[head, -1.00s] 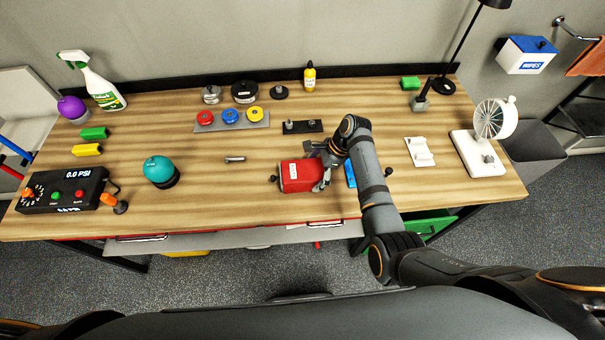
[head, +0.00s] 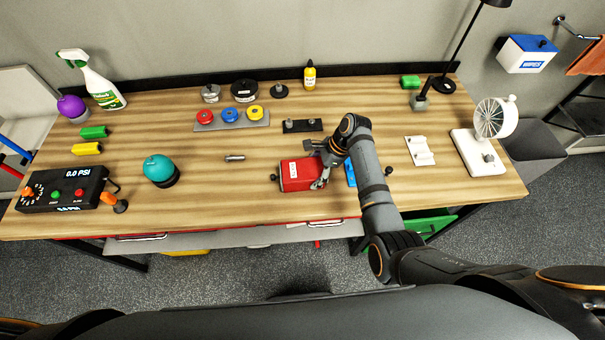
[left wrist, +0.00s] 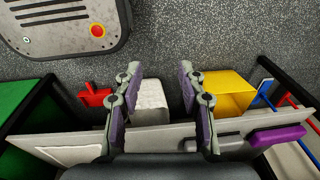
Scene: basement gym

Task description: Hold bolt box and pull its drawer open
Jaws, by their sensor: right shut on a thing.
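The bolt box is a red box (head: 298,175) with a white label, lying near the front middle of the workbench in the head view. A small dark knob (head: 274,178) sticks out at its left end. My right gripper (head: 318,172) is shut on the red box at its right end, with fingers along its far and near sides. The drawer's edges are too small to make out. My left gripper (left wrist: 155,98) shows only in the left wrist view. Its two fingers are apart with nothing between them, below the bench level and over the floor area.
A teal ball (head: 159,168) on a dark base stands left of the box. A small metal cylinder (head: 235,158) lies between them. A blue item (head: 350,174) is partly hidden behind my right arm. A tray with coloured discs (head: 231,121) is farther back. Bare wood lies left of the box.

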